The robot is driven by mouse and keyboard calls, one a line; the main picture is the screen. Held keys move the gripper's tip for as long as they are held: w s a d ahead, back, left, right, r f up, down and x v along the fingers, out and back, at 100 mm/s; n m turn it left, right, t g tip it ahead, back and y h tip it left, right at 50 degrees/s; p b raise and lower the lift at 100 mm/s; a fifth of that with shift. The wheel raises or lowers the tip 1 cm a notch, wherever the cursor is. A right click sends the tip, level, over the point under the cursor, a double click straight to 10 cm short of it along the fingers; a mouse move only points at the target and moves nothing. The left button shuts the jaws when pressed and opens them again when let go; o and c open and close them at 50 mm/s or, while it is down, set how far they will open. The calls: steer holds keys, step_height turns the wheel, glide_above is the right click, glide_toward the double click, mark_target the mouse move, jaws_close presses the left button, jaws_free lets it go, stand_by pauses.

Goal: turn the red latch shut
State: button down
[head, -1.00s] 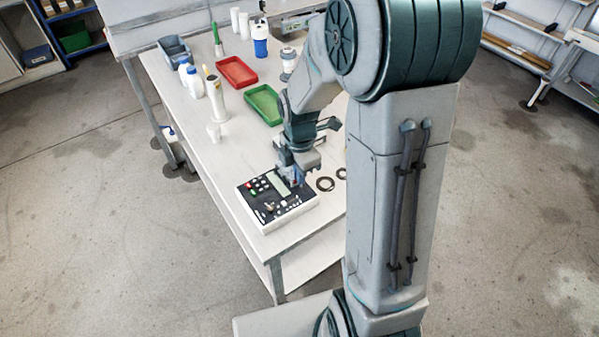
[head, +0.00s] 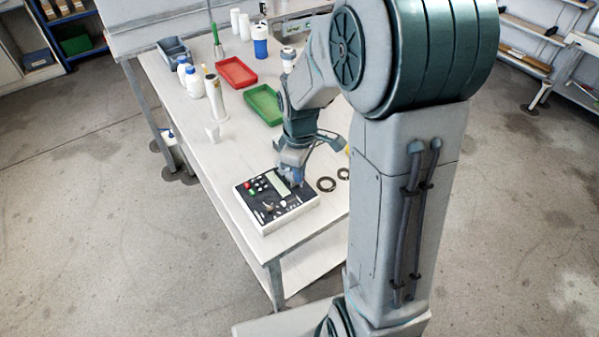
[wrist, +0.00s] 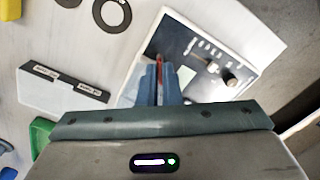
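The white control box (head: 262,217) with a dark panel sits on the near end of the table. It also shows in the wrist view (wrist: 262,38), with knobs and a row of small marks on its panel. The red latch (wrist: 160,62) is a thin red strip on the panel in the wrist view. My gripper (wrist: 160,72) points down at it, its blue-grey fingers close together with the strip between the tips. In the head view my gripper (head: 291,180) is low over the box's far right part, and the latch cannot be made out there.
A green tray (head: 264,105), a red tray (head: 236,72) and white bottles (head: 195,82) stand farther back. A labelled pale block (wrist: 62,88) lies left of the fingers in the wrist view. The table's front edge is close to the box.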

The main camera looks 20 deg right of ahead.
steer(key=m+b, duration=0.1)
steer(key=m, duration=0.5)
steer(key=shift+w+d+m, duration=0.1)
steer(key=shift+m, duration=0.3)
stand_by(0.4)
steer(key=c, duration=1.6)
jaws_free()
steer(key=shift+r, duration=0.1)
step_height(320, 180, up, 14)
steer(key=shift+f, duration=0.15)
